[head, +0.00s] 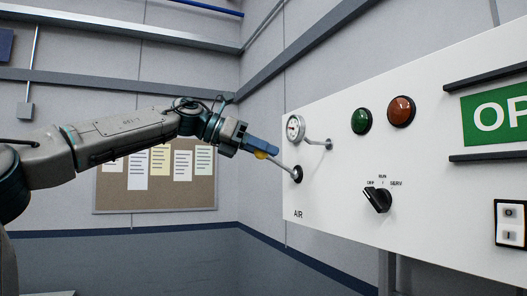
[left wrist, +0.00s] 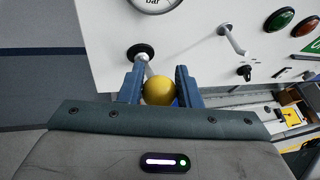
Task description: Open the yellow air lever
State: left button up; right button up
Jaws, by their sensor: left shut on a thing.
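The yellow air lever is a thin metal rod with a yellow ball knob, standing out from a black round base (head: 296,174) above the word AIR on the white panel. In the head view the rod slopes up and left from the base, and the yellow knob (head: 261,155) shows only partly below my gripper's fingers. My left gripper (head: 265,148) is shut on the knob. In the left wrist view the yellow knob (left wrist: 159,91) sits between the two blue fingers, with the rod and black base (left wrist: 141,52) beyond it. My right gripper is not in view.
The white panel (head: 340,215) carries a pressure gauge (head: 295,128), a metal handle (head: 318,143), a green button (head: 361,121), a red-orange button (head: 401,111) and a black selector knob (head: 377,200). A noticeboard (head: 155,197) hangs on the wall behind my arm.

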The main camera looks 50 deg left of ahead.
pick_arm(q)
jog(key=shift+f, duration=0.1)
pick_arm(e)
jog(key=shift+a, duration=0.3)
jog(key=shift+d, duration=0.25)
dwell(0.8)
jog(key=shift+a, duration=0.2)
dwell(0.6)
pick_arm(q)
jog(key=o, duration=1)
jog(key=shift+c, duration=0.2)
jog(key=shift+s+a+r, duration=0.2)
jog(key=shift+s, duration=0.05)
jog(key=b+v, duration=0.3)
jog(key=v, duration=0.7)
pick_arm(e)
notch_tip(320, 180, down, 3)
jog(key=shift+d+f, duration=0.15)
